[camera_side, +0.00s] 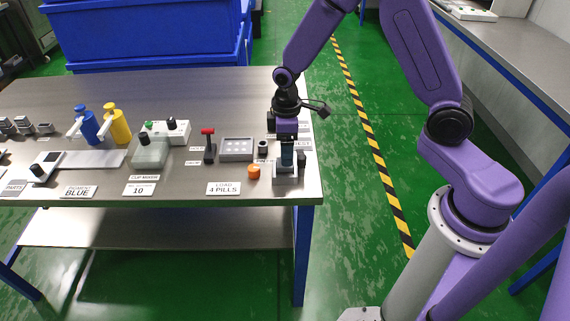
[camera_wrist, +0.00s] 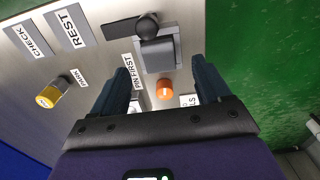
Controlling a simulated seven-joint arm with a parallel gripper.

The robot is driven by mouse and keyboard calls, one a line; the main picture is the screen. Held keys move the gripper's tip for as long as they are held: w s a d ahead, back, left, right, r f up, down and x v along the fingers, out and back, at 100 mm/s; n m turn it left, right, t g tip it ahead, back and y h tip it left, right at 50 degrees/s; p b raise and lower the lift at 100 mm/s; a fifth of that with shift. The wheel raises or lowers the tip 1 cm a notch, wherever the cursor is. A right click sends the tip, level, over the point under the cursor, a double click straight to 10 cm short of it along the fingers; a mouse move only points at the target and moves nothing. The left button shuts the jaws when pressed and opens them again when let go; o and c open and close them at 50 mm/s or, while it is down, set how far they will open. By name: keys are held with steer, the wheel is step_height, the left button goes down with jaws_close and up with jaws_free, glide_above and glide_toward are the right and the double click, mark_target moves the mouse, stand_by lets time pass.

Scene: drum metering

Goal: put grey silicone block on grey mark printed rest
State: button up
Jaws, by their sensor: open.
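A grey block-shaped piece (camera_wrist: 158,54), probably the silicone block, sits beside a black round knob in the wrist view, just beyond my fingertips. My gripper (camera_wrist: 163,75) is open, one finger on each side of the view, with nothing seen held. In the side view my gripper (camera_side: 287,158) points down at a light grey fixture (camera_side: 287,179) near the table's right end and hides part of it. The REST label (camera_wrist: 70,27) lies flat at the upper left of the wrist view.
An orange cap (camera_side: 254,172) stands just left of the fixture. A yellow-topped piece (camera_wrist: 51,93) stands at left in the wrist view. A grey tray (camera_side: 237,149) and red-topped lever (camera_side: 208,143) stand further left. The table's right edge is close.

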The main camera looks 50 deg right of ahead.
steer(key=shift+w+a+f, duration=0.1)
steer(key=shift+f, duration=1)
steer(key=shift+w+f, duration=0.1)
steer(key=shift+f, duration=1)
steer(key=shift+c, duration=0.3)
steer(key=c, duration=1.2)
steer(key=shift+o, duration=0.2)
